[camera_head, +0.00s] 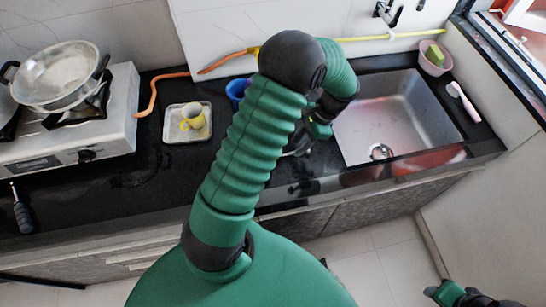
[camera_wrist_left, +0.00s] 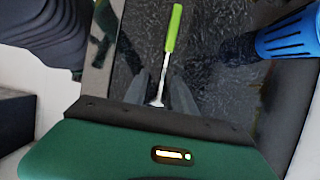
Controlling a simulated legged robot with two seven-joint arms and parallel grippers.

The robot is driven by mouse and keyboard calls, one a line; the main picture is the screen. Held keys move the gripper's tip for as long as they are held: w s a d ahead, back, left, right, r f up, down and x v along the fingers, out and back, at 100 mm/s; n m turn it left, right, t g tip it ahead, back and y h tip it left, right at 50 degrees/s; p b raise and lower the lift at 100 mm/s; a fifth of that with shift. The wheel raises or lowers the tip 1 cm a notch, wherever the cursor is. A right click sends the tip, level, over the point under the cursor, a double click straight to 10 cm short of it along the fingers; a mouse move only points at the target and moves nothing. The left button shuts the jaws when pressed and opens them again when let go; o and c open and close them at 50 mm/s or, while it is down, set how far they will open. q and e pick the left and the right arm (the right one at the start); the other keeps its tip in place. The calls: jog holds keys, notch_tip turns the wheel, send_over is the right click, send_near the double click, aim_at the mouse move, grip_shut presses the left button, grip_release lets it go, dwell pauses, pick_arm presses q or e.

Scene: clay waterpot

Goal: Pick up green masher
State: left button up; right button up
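The green masher shows in the left wrist view, with a bright green handle (camera_wrist_left: 173,30) pointing away and a thin metal shaft running down between my fingers. My left gripper (camera_wrist_left: 160,88) is open, with one dark finger on each side of the shaft and gaps visible. In the head view my left gripper (camera_head: 300,142) is low over the black counter, mostly hidden by my arm, and the masher is hidden there. My right gripper (camera_head: 470,298) is partly in view at the bottom right, away from the counter.
A blue slotted object (camera_wrist_left: 288,36) is close at right in the wrist view. A tray (camera_head: 170,134) with a yellow cup (camera_head: 193,116) and a stove with a metal pan (camera_head: 62,72) are left. The sink (camera_head: 385,115) is right, with a pink brush (camera_head: 463,100) beside it.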

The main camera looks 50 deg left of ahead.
aim_at(287, 154)
pick_arm(q)
jog(key=x, duration=0.3)
jog(key=a+x, duration=0.1)
jog(key=x, duration=0.2)
jog(key=shift+a, duration=0.15)
jog(key=shift+w+d, duration=0.1)
jog(key=shift+d, duration=0.1)
jog(key=shift+d+r, duration=0.1)
jog(key=shift+c, duration=0.9)
jog(key=c, duration=0.5)
grip_shut()
